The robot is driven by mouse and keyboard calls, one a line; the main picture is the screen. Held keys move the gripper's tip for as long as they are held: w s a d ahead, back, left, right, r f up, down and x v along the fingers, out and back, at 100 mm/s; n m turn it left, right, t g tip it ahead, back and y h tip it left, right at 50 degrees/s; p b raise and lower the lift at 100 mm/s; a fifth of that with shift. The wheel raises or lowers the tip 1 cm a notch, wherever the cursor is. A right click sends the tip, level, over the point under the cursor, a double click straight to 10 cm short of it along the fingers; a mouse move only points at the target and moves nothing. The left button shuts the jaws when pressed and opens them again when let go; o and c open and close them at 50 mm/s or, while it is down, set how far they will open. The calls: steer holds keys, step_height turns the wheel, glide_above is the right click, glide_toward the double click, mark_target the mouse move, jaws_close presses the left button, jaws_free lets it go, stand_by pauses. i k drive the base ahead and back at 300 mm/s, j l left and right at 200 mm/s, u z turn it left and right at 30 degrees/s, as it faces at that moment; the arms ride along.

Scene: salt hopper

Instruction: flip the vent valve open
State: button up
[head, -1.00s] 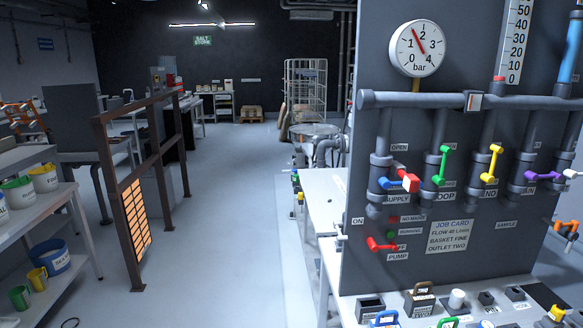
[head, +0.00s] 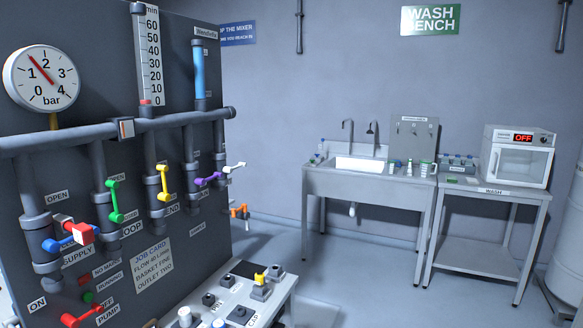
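A grey valve panel (head: 110,200) fills the left of the head view. It carries a row of coloured levers. The green lever (head: 114,201) and yellow lever (head: 163,183) stand upright. The purple lever (head: 208,179) and white lever (head: 234,167) point sideways. The blue lever (head: 62,243) has a red block (head: 81,233) at its end. Labels by the blue and green levers read SUPPLY and LOOP; those by the yellow and purple are partly hidden. I can read no VENT label, so I cannot tell which lever is the vent valve. My gripper is not in view.
A pressure gauge (head: 41,78) is at the panel's upper left. A red pump lever (head: 82,316) is low down. An orange handle (head: 239,211) shows past the panel's edge. A bench (head: 284,288) with small blocks stands before it. Floor to the right is open, before a sink (head: 359,163).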

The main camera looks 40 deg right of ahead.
mark_target(227, 169)
steer(key=z, duration=0.9)
steer(key=i+l, duration=0.95)
steer(key=i, duration=0.15)
steer(key=l+z, duration=0.05)
